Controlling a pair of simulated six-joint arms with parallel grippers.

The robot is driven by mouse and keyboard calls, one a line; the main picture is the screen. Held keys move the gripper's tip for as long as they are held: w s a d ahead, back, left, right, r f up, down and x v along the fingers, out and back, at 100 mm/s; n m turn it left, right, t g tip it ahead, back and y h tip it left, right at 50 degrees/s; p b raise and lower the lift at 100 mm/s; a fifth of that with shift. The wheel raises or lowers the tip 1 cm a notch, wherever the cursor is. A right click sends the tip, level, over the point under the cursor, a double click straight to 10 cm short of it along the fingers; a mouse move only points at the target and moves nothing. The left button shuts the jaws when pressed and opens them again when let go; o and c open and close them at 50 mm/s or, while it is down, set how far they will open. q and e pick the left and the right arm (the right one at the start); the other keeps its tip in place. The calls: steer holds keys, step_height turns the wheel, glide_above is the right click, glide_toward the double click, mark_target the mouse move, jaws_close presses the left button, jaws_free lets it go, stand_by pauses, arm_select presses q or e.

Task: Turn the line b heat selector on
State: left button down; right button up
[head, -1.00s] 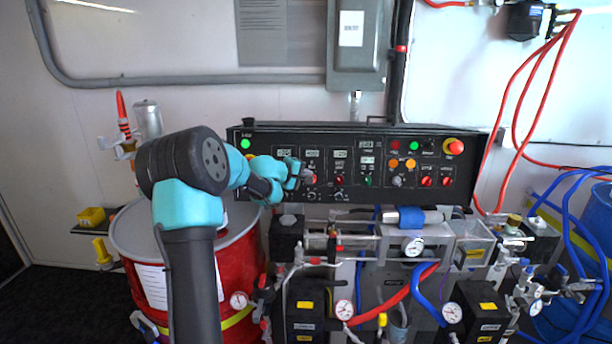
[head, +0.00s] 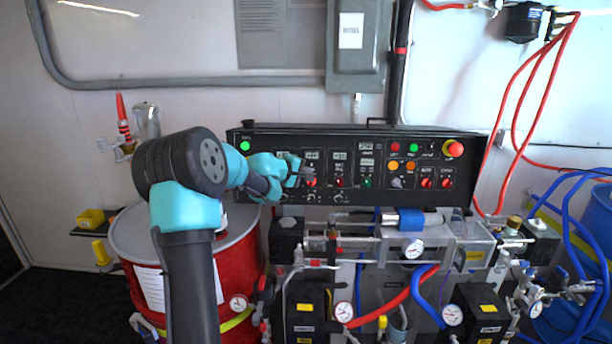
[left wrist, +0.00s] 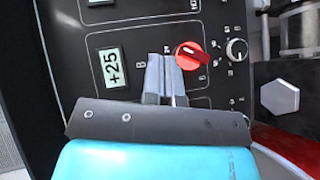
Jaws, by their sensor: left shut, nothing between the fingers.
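The black control panel (head: 460,200) carries a row of small displays with selector knobs beneath them. A red selector knob (left wrist: 192,56), by a panel mark that looks like "B", is in the left wrist view. It also shows in the head view (head: 311,182), just below the fingertips. My left gripper (left wrist: 166,62) is shut and empty. Its fingertips are right beside the knob, overlapping its edge in the left wrist view; I cannot tell whether they touch it. A display (left wrist: 113,67) reading +25 sits near the knob. My right gripper is not in view.
Another red knob (head: 339,182) and a green one (head: 366,183) sit to the right on the panel. A small grey knob (left wrist: 237,49) is close to the red one. A red emergency button (head: 455,149) is at the far right. Pipes and gauges lie below the panel.

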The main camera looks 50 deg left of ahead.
arm_select(q)
steer(key=shift+s+a+r, duration=0.1)
stand_by(0.3)
steer(key=s+a+r, duration=0.2)
steer(key=s+r, duration=0.4)
steer(key=s, duration=0.4)
steer(key=shift+s+a+r, duration=0.3)
steer(key=shift+s, duration=0.1)
